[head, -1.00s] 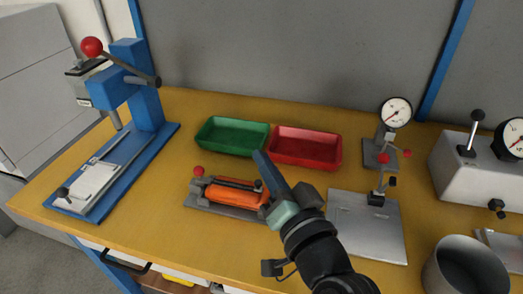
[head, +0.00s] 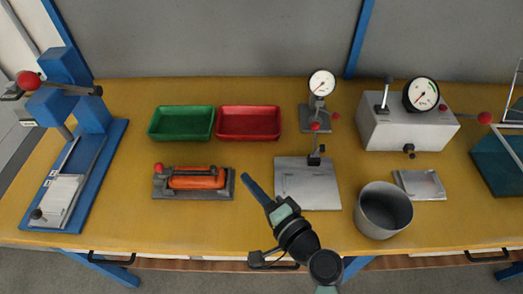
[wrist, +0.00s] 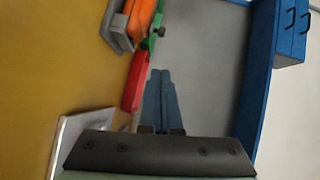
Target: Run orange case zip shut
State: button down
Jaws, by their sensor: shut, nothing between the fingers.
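The orange case (head: 197,182) lies lengthwise in a grey clamp fixture (head: 165,194) left of centre on the table. A dark bar runs along its top, and a red ball knob (head: 158,167) is at the fixture's left end. The zip and its slider are too small to tell. My gripper (head: 247,179) is shut and empty, its blue fingers just right of the fixture and apart from it in the picture. The wrist view shows the fingers (wrist: 160,98) together, with part of the orange case (wrist: 142,18) at the top.
A green tray (head: 181,138) and a red tray (head: 248,138) sit behind the fixture. A steel plate (head: 308,195) with a small clamp, a dial gauge (head: 321,83) and a grey pot (head: 383,222) stand to the right. A blue press (head: 88,150) is at left. Table in front of the fixture is clear.

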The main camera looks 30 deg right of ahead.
aim_at(213, 170)
jog(key=w, duration=0.1)
jog(key=w+a, duration=0.1)
jog(key=w, duration=0.1)
jog(key=w+a, duration=0.1)
jog(key=w, duration=0.1)
jog(key=shift+a+f+p, duration=0.1)
jog(key=shift+f+p, duration=0.2)
jog(key=shift+f, duration=0.05)
jog(key=shift+w+a+f, duration=0.15)
jog(key=shift+w+a, duration=0.2)
jog(key=shift+a, duration=0.05)
